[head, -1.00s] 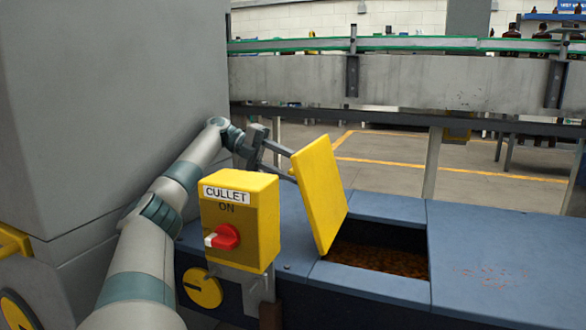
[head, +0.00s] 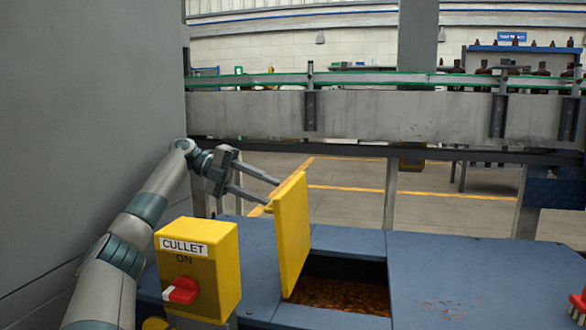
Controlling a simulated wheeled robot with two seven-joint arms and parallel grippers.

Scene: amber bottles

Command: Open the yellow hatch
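The yellow hatch (head: 292,235) stands raised, nearly upright, along the left side of a rectangular opening in a blue deck. Brown cullet (head: 340,296) shows inside the opening. My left gripper (head: 273,192) is to the left of the hatch's upper part, with its two fingers spread and pointing right. The fingertips are close to the hatch's left face and a small yellow piece there, probably its handle. Whether they touch it I cannot tell. Nothing shows between the fingers. My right gripper is not in view.
A yellow box (head: 200,265) labelled CULLET ON, with a red switch (head: 181,290), stands left of the hatch, close to my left forearm. A large grey cabinet (head: 85,100) fills the left. A conveyor (head: 400,115) crosses behind. The blue deck (head: 470,275) is mostly clear at right.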

